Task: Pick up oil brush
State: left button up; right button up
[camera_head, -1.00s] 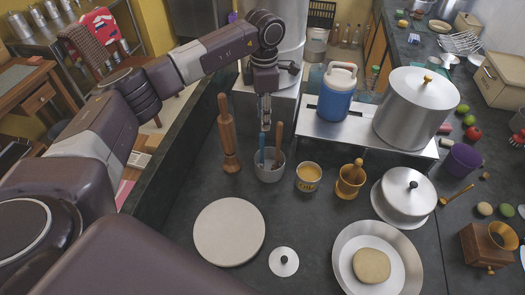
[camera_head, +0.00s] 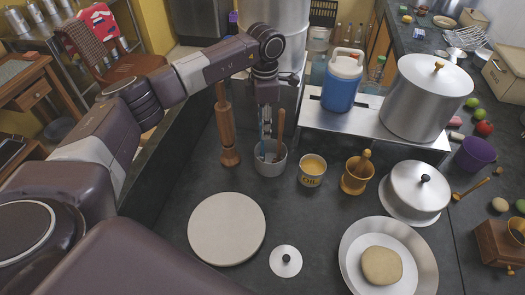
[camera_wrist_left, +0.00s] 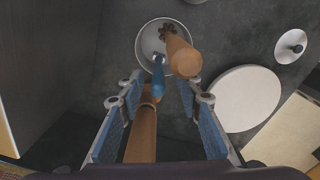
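A small grey cup (camera_head: 270,160) stands on the dark counter and holds a blue-handled utensil (camera_head: 262,150) and a wooden-handled utensil (camera_head: 281,123). In the left wrist view the cup (camera_wrist_left: 146,42) lies just beyond the fingertips, with the blue handle (camera_wrist_left: 159,78) and wooden handle (camera_wrist_left: 183,58) rising toward the camera. I cannot tell for certain which one is the oil brush; the working ends are mostly hidden in the cup. My left gripper (camera_head: 266,130) points down just above the cup, open and empty, its fingers (camera_wrist_left: 158,84) on either side of the blue handle's line. My right gripper is not in view.
A tall wooden pin (camera_head: 226,130) stands just left of the cup and shows beside the left finger in the wrist view. An oil tin (camera_head: 311,173), a brass mortar (camera_head: 355,178) and a round board (camera_head: 226,229) are nearby. A steel shelf (camera_head: 373,122) stands behind.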

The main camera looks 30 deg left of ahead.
pick_arm(q)
jog(key=p, duration=0.3)
send_over(263, 156)
jog(key=f, duration=0.5)
jog(key=shift+w+a+f, duration=0.1)
jog(key=shift+w+a, duration=0.15)
jog(key=shift+w, duration=0.05)
jog(key=shift+f, duration=0.4)
jog(key=shift+c, duration=0.3)
grip_shut()
